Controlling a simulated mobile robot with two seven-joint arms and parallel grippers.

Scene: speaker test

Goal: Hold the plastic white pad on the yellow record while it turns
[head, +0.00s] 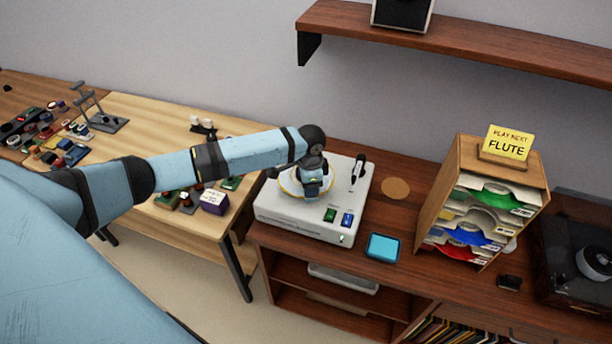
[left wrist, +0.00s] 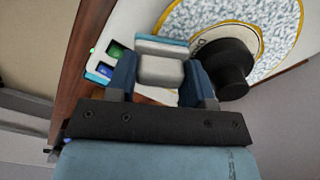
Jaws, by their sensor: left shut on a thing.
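The record player (head: 285,222) is a white box on the brown cabinet. The yellow record lies on it, its yellow rim (head: 287,190) partly hidden by my left gripper. In the left wrist view the record (left wrist: 193,22) shows a speckled grey-white face with a yellow edge. My left gripper (head: 312,190) points down over the record's front right part. In the left wrist view its blue fingers (left wrist: 162,78) are shut on the pale white pad (left wrist: 160,68). I cannot tell whether the pad touches the record. My right gripper is not in view.
A black knob (left wrist: 235,70) stands at the record's middle, close beside a finger. A black-and-white arm (head: 357,172) stands right of the record. Green (head: 330,214) and blue (head: 347,219) buttons are in front. A blue tray (head: 382,247) and sleeve rack (head: 448,190) are to the right.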

